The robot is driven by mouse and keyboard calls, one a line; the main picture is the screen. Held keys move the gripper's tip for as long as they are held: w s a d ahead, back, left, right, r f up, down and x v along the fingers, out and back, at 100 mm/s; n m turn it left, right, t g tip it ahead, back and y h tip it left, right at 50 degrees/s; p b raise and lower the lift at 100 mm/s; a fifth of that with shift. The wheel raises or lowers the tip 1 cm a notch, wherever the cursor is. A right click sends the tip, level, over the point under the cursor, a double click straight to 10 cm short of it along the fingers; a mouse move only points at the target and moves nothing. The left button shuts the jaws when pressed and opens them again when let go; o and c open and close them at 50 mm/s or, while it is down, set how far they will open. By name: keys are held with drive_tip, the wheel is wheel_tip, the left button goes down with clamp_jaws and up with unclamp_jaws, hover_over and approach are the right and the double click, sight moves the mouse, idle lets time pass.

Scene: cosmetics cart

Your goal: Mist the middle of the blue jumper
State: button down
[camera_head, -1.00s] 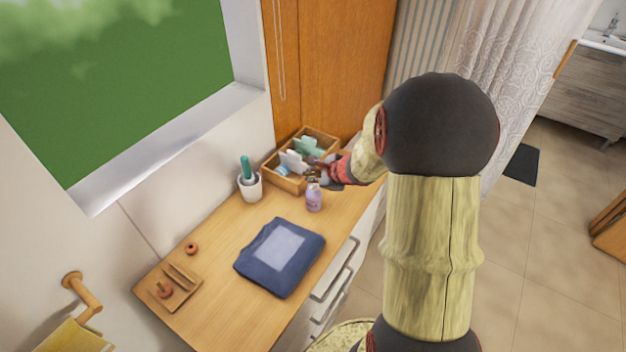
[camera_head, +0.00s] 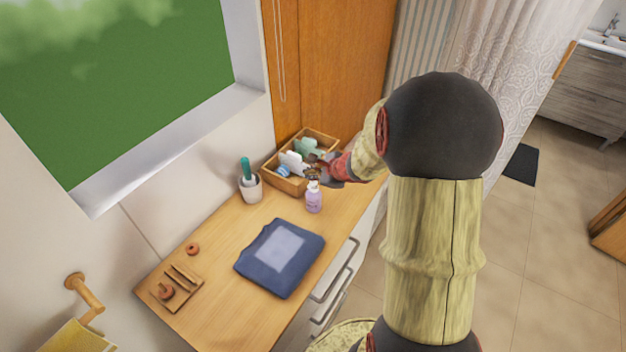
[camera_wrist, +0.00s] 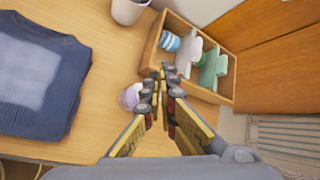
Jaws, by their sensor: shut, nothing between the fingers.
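The blue jumper (camera_head: 262,268) lies folded on the wooden counter, with a paler rectangle (camera_head: 280,250) in its middle. It also shows at the left of the wrist view (camera_wrist: 62,115). A small lilac bottle (camera_head: 314,199) with a pale top stands upright between the jumper and the wooden box. In the wrist view the bottle (camera_wrist: 129,97) is just left of my gripper (camera_wrist: 166,72), partly hidden by the fingers. My gripper is shut and empty, above the counter by the box's near side. In the head view its tips are small and partly blurred near the bottle's top.
The wooden box (camera_head: 288,187) at the counter's back holds white, green and striped items. A white pot (camera_head: 251,190) with a green-handled thing stands left of it. A small wooden tray (camera_head: 185,299) and a brown ring (camera_head: 192,249) lie at the near left. Bare counter surrounds the jumper.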

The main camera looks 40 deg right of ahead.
sight(311, 184)
drive_tip(key=shift+r+p, duration=1.85)
drive_tip(key=shift+r, duration=0.85)
